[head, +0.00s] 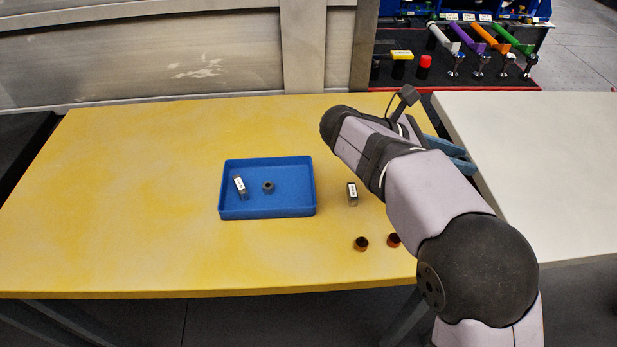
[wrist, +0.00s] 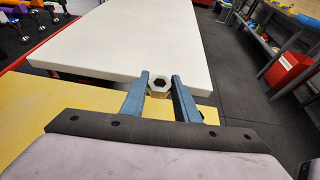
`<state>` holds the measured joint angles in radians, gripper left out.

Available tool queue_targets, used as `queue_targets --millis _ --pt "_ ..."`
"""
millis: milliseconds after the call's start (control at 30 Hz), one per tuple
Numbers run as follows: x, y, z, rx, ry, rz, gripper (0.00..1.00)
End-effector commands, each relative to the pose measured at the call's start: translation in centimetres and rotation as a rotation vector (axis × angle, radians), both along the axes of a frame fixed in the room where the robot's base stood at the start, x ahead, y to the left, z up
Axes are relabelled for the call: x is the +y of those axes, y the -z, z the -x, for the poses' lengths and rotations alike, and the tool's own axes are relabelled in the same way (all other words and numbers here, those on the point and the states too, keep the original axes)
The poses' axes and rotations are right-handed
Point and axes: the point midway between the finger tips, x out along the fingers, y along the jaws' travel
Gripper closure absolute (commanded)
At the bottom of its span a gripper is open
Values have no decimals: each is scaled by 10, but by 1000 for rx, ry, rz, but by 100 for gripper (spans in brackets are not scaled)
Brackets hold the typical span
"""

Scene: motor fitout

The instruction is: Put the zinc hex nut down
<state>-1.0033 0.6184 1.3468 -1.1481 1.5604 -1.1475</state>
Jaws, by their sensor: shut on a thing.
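The zinc hex nut (wrist: 158,84) shows in the wrist view, silvery on its top face with a dark bore and a yellowish tint on its side. My gripper (wrist: 158,88) is shut on it, with the nut between the two blue-grey fingertips. In the wrist view the nut appears against the near edge of the white table (wrist: 140,45). In the head view my gripper (head: 462,158) is beside the boundary of the yellow and white tables; the nut cannot be made out there. Its height above the surfaces is hard to tell.
On the yellow table (head: 130,200) a blue tray (head: 268,215) holds a dark nut (head: 268,187) and a labelled block (head: 240,187). Another labelled block (head: 352,194) and two copper-and-black rings (head: 361,243) lie to its right. The visible white tabletop (head: 540,150) is bare.

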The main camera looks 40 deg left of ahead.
Motion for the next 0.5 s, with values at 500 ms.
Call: queue_targets --millis 500 --pt "143 -64 141 -1 -495 0 96"
